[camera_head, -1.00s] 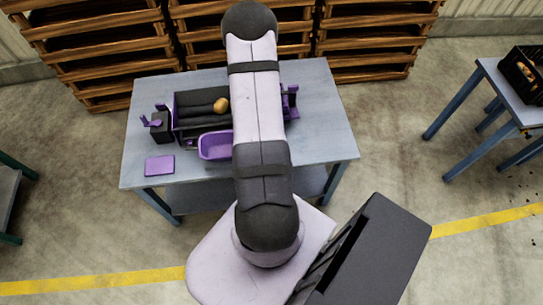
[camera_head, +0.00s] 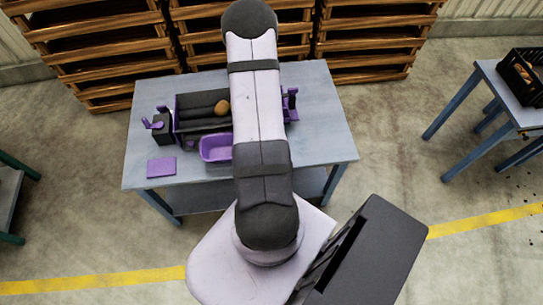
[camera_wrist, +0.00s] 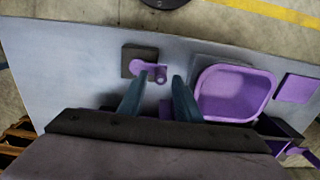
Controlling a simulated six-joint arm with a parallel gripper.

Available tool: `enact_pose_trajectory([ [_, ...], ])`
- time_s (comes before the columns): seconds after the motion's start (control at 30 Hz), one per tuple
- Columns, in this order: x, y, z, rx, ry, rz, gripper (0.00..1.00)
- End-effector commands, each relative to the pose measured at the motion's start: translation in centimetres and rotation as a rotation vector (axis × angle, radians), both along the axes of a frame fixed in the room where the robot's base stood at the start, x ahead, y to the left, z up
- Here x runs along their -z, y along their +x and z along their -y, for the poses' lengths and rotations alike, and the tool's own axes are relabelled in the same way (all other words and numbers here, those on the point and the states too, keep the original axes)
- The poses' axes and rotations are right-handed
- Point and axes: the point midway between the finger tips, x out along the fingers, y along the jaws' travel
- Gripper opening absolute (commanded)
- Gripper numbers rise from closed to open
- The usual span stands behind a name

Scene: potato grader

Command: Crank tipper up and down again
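The crank is a purple arm with an upright knob (camera_wrist: 160,73) on a dark block (camera_wrist: 140,60), in the wrist view. My gripper (camera_wrist: 158,80) is open. Its two teal fingertips lie on either side of the knob in the picture; I cannot tell their height relative to it or see contact. In the head view my arm hides the gripper and crank. The dark roller machine with purple ends (camera_head: 195,112) shows left of my arm, with a brown potato (camera_head: 222,108) on its rollers. I cannot make out which part is the tipper.
A purple tray (camera_head: 214,148) stands in front of the machine; the wrist view shows it empty, right of the fingers. A flat purple plate (camera_head: 162,166) lies on the table (camera_head: 330,130). A black crate (camera_head: 527,75) stands on another table at right.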

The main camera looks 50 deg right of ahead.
Motion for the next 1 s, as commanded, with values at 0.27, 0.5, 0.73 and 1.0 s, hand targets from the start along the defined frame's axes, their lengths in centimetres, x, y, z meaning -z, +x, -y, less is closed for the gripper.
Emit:
enact_pose_trajectory([
  [0.27,-2.4,0.0,0.0,0.0,0.0,0.0,0.31],
  [0.5,-4.1,0.0,0.0,0.0,-0.001,0.001,0.31],
  [0.73,-4.9,0.0,0.0,0.0,0.0,0.0,0.31],
  [1.0,-4.8,0.0,0.0,0.0,0.0,0.0,0.31],
])
